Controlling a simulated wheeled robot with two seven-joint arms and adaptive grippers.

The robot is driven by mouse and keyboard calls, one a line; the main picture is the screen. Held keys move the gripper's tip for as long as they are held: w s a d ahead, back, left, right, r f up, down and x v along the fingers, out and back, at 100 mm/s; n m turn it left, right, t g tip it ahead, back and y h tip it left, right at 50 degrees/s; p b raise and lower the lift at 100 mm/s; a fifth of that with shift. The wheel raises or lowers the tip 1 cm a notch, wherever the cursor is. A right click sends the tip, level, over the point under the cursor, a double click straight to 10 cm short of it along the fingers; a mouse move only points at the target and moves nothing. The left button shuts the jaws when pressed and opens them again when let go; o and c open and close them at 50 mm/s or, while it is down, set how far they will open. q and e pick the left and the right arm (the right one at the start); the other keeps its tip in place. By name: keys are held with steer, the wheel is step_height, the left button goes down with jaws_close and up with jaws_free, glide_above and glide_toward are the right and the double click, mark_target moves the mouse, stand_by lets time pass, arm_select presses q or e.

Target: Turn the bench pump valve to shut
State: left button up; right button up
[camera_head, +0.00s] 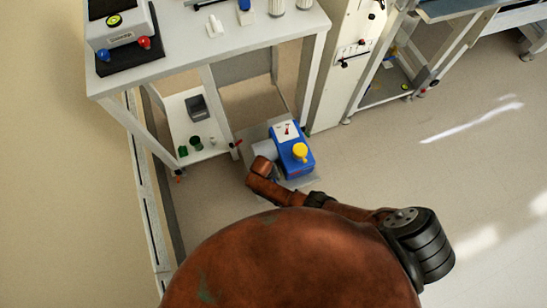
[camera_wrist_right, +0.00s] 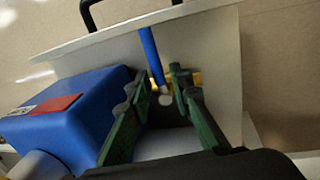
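The blue bench pump (camera_head: 290,163) stands low beside the bench, with a yellow knob (camera_head: 300,151) on top and a grey cylinder at its side. My right gripper (camera_head: 271,178) is at the pump's near left side, its fingers mostly hidden by my brown arm. In the right wrist view, the blue pump body (camera_wrist_right: 70,115) is at left. The green fingers of my right gripper (camera_wrist_right: 158,92) are apart there. A thin blue rod (camera_wrist_right: 151,55) with a pale round end shows between them. A yellow part (camera_wrist_right: 196,78) lies behind the fingertips, mostly hidden. The valve's position is unclear. My left gripper is not in view.
The white bench (camera_head: 240,62) stands behind the pump, with a device (camera_head: 118,22) on top and small items on its lower shelf. A pale panel cabinet (camera_head: 345,60) is to the right. The floor (camera_head: 430,165) at right is clear.

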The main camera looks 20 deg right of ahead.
steer(key=shift+o, duration=0.7)
steer(key=shift+r, duration=0.1)
step_height(320, 180, up, 12)
steer(key=a, duration=0.2)
steer(key=shift+f, duration=0.2)
steer(key=shift+w+a, duration=0.1)
steer(key=shift+a, duration=0.05)
stand_by(0.4)
